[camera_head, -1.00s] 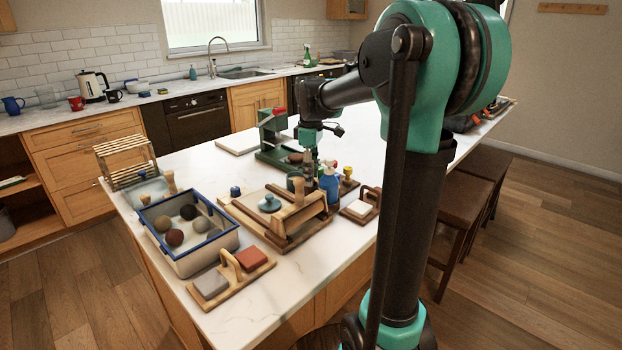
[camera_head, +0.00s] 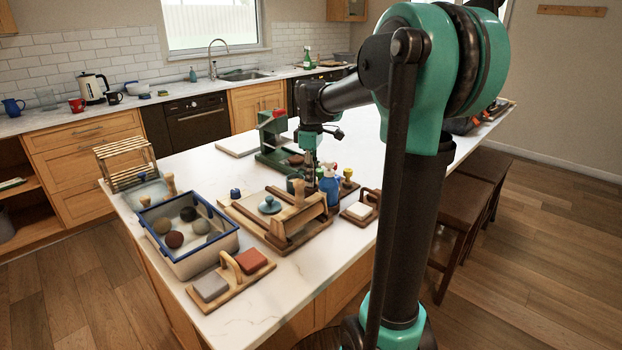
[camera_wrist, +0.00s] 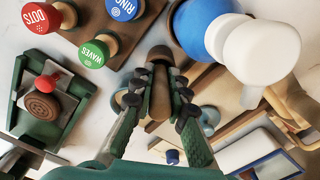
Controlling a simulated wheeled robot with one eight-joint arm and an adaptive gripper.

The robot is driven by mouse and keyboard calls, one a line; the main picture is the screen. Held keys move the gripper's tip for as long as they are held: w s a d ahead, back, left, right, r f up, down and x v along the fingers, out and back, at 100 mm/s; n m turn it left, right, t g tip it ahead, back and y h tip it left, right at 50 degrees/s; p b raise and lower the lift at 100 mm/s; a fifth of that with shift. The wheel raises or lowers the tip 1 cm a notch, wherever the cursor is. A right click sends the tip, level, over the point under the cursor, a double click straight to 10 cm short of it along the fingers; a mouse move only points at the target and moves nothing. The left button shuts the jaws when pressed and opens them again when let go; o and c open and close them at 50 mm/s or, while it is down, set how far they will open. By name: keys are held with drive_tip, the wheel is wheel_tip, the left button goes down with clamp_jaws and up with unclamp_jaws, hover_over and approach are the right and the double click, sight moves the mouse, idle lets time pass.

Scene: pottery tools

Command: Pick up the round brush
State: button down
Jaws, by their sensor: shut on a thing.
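My gripper (camera_wrist: 160,88) points down over the worktop, beside the blue spray bottle.
The blue spray bottle (camera_head: 329,186) stands close on the right. A green press (camera_head: 274,142) is behind. A wooden frame (camera_head: 290,228) stands in front. Stamps marked DOTS (camera_wrist: 41,18), RINGS (camera_wrist: 124,9) and WAVES (camera_wrist: 95,52) are near. A blue-rimmed bin (camera_head: 189,258) holds several balls.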

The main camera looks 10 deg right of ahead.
wheel_tip(320, 180, up, 27)
idle(1.0)
drive_tip(key=shift+f, duration=0.15)
